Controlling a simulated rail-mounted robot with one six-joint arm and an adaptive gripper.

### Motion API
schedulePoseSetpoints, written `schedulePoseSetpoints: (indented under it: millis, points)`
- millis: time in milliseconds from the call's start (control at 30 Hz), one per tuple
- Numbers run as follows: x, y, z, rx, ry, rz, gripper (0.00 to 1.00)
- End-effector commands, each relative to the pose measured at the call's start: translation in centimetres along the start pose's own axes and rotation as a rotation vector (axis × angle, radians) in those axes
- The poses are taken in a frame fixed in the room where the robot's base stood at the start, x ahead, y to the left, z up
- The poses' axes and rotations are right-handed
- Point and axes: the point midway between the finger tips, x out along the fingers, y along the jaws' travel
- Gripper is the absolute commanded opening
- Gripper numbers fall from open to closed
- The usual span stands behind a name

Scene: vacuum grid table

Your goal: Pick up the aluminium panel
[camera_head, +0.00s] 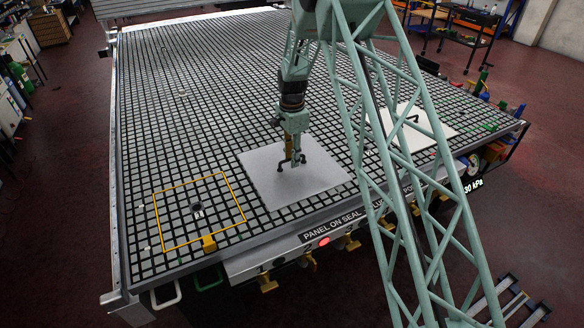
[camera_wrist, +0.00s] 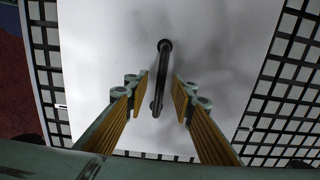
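The aluminium panel (camera_head: 315,182) is a plain light grey square lying flat on the grid table in the head view. It has a black bar handle (camera_wrist: 160,85) in its middle, which also shows in the head view (camera_head: 281,165). My gripper (camera_head: 293,160) points down over the panel's middle. In the wrist view its two yellow-padded fingers (camera_wrist: 161,100) stand open on either side of the handle, with gaps between pads and bar. The panel fills most of the wrist view. The far end of the handle lies ahead of the fingertips.
A second, whiter panel (camera_head: 408,140) with a handle lies to the right, behind my arm's lattice. A yellow square outline (camera_head: 160,219) marks the table at the left, with a dark fitting inside. Yellow valve handles (camera_head: 266,283) and a red light (camera_head: 324,241) line the front edge.

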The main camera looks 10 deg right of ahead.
Motion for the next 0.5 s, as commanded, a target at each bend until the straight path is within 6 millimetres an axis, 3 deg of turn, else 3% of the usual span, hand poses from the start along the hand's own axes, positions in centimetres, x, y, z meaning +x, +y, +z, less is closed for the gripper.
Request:
schedulePoseSetpoints:
  millis: [500]
  points:
    - [0.62,-0.03,0.00,0.000,0.000,-0.001,0.23]
